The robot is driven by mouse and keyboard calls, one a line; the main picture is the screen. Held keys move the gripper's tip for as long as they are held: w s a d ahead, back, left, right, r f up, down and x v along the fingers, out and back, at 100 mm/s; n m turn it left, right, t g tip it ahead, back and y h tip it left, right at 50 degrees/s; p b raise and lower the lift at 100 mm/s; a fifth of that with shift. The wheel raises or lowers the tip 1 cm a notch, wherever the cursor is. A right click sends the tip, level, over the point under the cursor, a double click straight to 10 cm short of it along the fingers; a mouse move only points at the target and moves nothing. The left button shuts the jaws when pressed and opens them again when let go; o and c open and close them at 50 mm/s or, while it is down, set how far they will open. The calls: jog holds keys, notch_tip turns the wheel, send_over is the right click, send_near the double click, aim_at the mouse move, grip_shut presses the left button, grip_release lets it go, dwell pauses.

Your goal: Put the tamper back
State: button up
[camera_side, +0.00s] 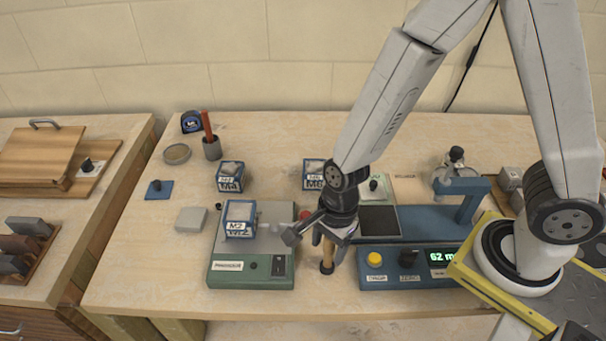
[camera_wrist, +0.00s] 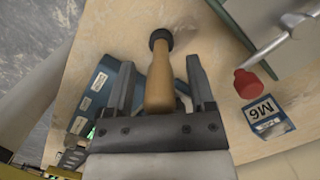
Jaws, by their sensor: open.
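A wooden-handled tool with a black end, apparently the tamper (camera_side: 327,257), is at the front of the bench between the green machine and the blue scale. In the wrist view its handle (camera_wrist: 159,80) runs between my fingers, with the black end beyond the tips. I cannot tell whether it lies flat or stands tilted. My gripper (camera_side: 331,243) is open, one finger on each side of the handle. In the wrist view gaps show beside the handle between the fingers (camera_wrist: 159,66). The handle's near end is hidden by my gripper.
The green machine (camera_side: 252,271) carries the M2 tub (camera_side: 240,218). The blue scale (camera_side: 400,283) is close on the right. Tubs M4 (camera_side: 230,178) and M6 (camera_wrist: 268,119) stand behind. The bench's front left is clear.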

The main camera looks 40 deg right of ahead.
jog(key=shift+r, duration=0.15)
notch_tip(320, 180, up, 12)
jog(key=d, duration=0.1)
jog(key=shift+d, duration=0.4)
dwell(0.4)
jog(key=shift+d, duration=0.1)
dwell(0.5)
jog(key=w+d+f+n+t+h, duration=0.1)
jog(key=d+f+n+t, duration=0.1)
jog(key=d+n, duration=1)
jog(key=n, duration=0.6)
jog(key=shift+w+d+f+t+h, duration=0.15)
jog(key=shift+f+t+h, duration=0.15)
jog(key=shift+f+h, duration=0.1)
